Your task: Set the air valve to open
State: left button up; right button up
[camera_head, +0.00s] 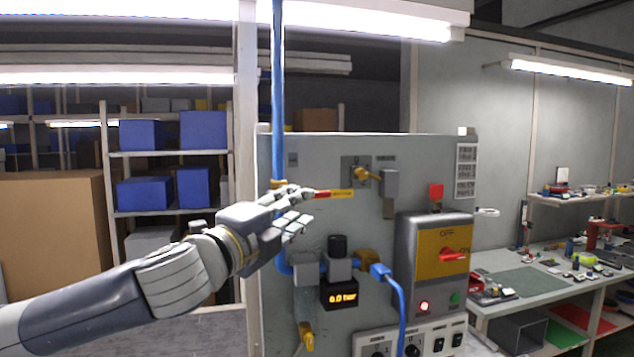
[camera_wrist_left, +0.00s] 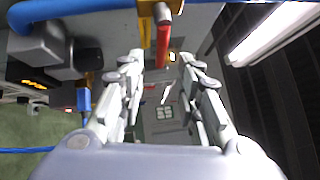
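The air valve (camera_head: 283,187) sits on the vertical blue pipe (camera_head: 278,90) at the left of the grey panel. My right gripper is out of view.
A pressure display (camera_head: 342,297) reads 0.0 bar below the valve. A grey box with a yellow face and red switch (camera_head: 453,255) stands out at the right. A brass-coloured lever (camera_head: 366,174) is above. A blue hose (camera_head: 400,310) hangs in front of the panel.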

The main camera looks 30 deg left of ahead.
aim_at(317, 195)
pick_arm(q)
jog(key=shift+w+a+r+p, duration=0.15)
jog(key=shift+w+p, duration=0.35)
jog(key=shift+w, duration=0.8)
jog(key=shift+w+r+p, duration=0.25)
jog(key=shift+w+p, duration=0.2)
jog(key=shift+w, duration=0.85)
jog(key=shift+w+a+r+p, duration=0.15)
jog(key=shift+w+p, duration=0.35)
jog(key=shift+w, duration=0.8)
grip_shut()
